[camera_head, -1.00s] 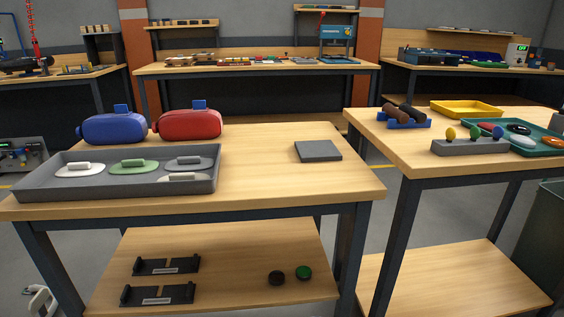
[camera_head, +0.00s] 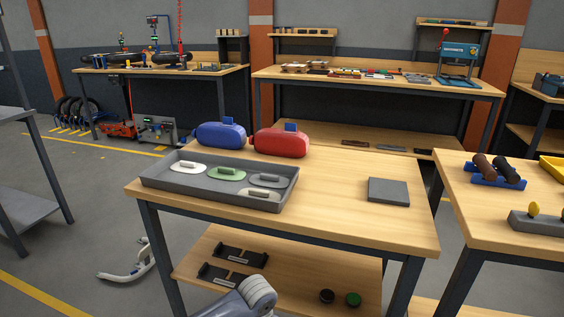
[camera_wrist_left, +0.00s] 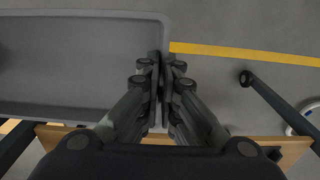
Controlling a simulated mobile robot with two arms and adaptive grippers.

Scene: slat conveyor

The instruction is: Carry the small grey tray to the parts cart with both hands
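In the left wrist view, the grey tray (camera_wrist_left: 75,75) fills the left side, with a raised rim and rounded corner. The part that shows is bare apart from a dark bit at the picture's left edge that I cannot identify. My left gripper (camera_wrist_left: 161,62) is at its right rim, with one finger inside and one outside, closed on it. Floor shows beyond the rim. This tray is not visible in the head view. A grey shelved stand (camera_head: 38,217), perhaps the parts cart, is partly in view at the left of the head view. My right gripper is not in view.
A wooden workbench (camera_head: 335,205) ahead bears another grey tray (camera_head: 165,187) with oval pieces, blue (camera_head: 219,136) and red (camera_head: 281,142) cases, and a grey plate (camera_head: 389,190). A second bench (camera_head: 470,220) stands right. Open floor (camera_head: 90,180) lies left, with a white curved object (camera_head: 130,266).

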